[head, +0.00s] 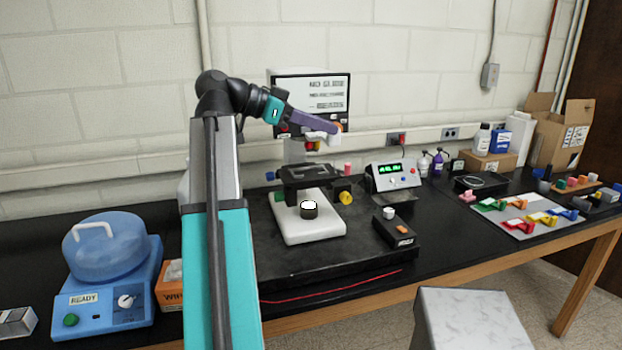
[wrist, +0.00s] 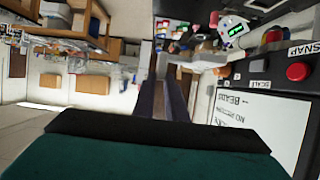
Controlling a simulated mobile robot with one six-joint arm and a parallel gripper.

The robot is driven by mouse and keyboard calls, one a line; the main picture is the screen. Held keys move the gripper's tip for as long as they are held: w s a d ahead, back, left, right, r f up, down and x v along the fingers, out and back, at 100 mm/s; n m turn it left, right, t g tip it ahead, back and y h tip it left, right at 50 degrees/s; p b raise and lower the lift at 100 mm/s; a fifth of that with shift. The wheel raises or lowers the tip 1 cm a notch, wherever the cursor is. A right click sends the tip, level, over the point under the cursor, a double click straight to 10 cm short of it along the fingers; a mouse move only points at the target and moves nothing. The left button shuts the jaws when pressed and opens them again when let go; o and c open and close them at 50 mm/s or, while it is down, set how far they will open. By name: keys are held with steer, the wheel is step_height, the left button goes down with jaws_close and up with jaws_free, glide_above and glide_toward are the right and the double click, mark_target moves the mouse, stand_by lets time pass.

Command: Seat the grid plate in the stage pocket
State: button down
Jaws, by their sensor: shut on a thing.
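My gripper (head: 334,131) is raised in front of the screen's lower right, above the microscope's stage. Its purple fingers (wrist: 168,98) reach away from the camera in the wrist view and are shut. A small pale thing (head: 332,138) shows at the fingertips. It looks like the grid plate, but it is too small to make out clearly. The black stage (head: 300,172) sits below, over a white base (head: 312,229) with a round lit lamp (head: 309,208). I cannot make out the stage pocket. The gripper and the stage are apart.
The screen unit (head: 311,92) stands behind; its red button panel (wrist: 297,72) is close in the wrist view. A readout box (head: 394,177) and a black box (head: 394,231) stand right of the stage. A blue centrifuge (head: 105,262) is left. Colored clips lie on a tray (head: 500,229).

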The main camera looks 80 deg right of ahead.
steer(key=shift+f+p, duration=1.75)
steer(key=shift+f, duration=5.15)
steer(key=w+d+p, duration=0.3)
steer(key=w+d, duration=0.1)
steer(key=d, duration=0.4)
steer(key=shift+d, duration=0.15)
steer(key=shift+d, duration=0.1)
steer(key=shift+w+d+f+p, duration=0.2)
steer(key=shift+w+d+p, duration=0.05)
steer(key=shift+d+p, duration=0.25)
steer(key=shift+w+d+f+p, duration=0.25)
steer(key=shift+d+p, duration=0.1)
steer(key=shift+d, duration=0.25)
steer(key=shift+w+d+f+p, duration=0.2)
steer(key=shift+w+d+p, duration=0.05)
steer(key=shift+d+p, duration=0.25)
